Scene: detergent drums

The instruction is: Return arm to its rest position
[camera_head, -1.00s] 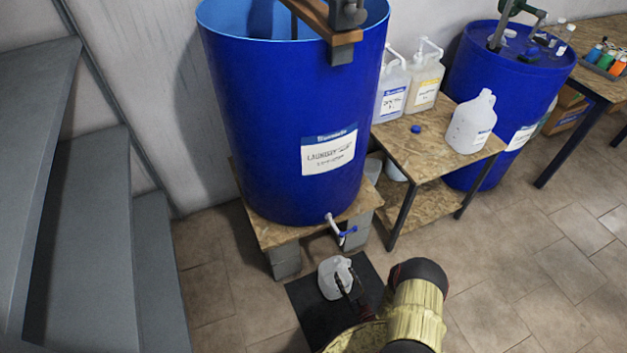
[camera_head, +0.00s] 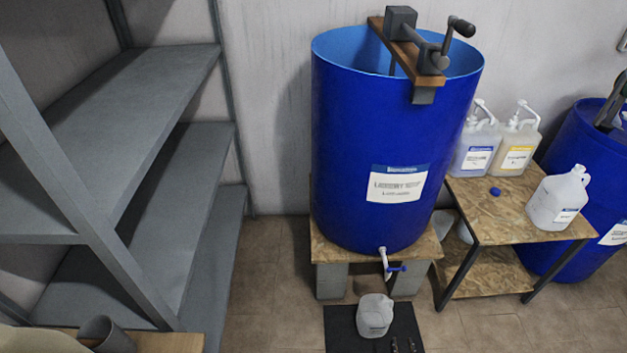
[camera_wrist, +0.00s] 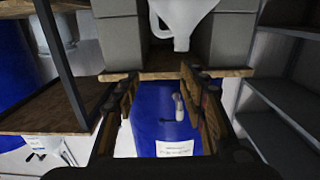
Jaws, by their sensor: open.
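My gripper is open and empty. Its dark fingertips (camera_head: 403,345) just enter the bottom of the head view, over the black mat (camera_head: 340,331). The wrist view shows both fingers spread (camera_wrist: 157,88) with a gap between them. A whitish jug (camera_head: 375,316) stands on the mat below the tap of the big blue drum (camera_head: 345,130). The jug is up and left of the fingertips in the head view, with a gap in the picture. It also shows at the top of the wrist view (camera_wrist: 183,18), upside down. The rest of my arm is out of the head view.
The drum stands on a board on grey blocks (camera_head: 331,281). A small wooden table (camera_head: 515,207) to its right holds a white jug (camera_head: 559,199), two pump bottles and a blue cap. A second blue drum (camera_head: 577,150) stands behind. Grey shelves (camera_head: 150,80) fill the left.

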